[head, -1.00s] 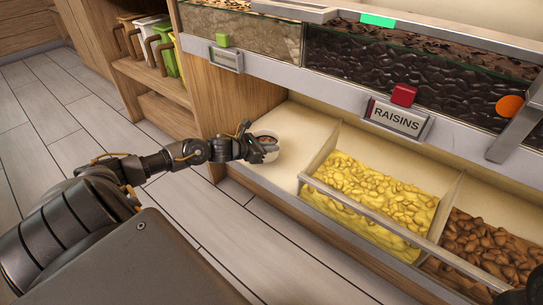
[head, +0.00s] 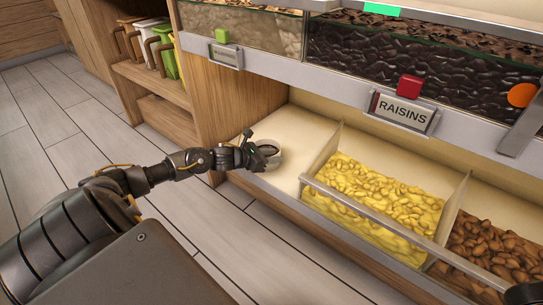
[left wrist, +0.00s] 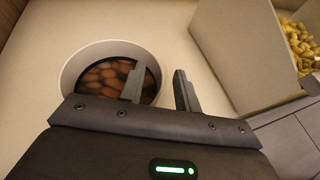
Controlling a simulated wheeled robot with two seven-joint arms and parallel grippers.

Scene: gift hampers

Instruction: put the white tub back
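The white tub (left wrist: 72,75), round with brown pieces inside, stands upright on the pale floor of the empty left compartment (head: 300,125). It shows small in the head view (head: 270,147), partly behind my left gripper (head: 262,152). In the left wrist view my left gripper (left wrist: 160,88) is open. One finger overlaps the tub's inside and the other is outside its wall, with a visible gap beside the rim. My right gripper is not in view; only a dark bit of my right arm shows at the lower right edge.
A divider separates the compartment from a bin of yellow pieces (head: 375,200), with a bin of brown nuts (head: 485,250) beyond. A metal rail (head: 370,212) runs along their front. Above is a bin marked RAISINS (head: 402,110). Colored scoops or jugs (head: 150,45) stand on the wooden shelf at left.

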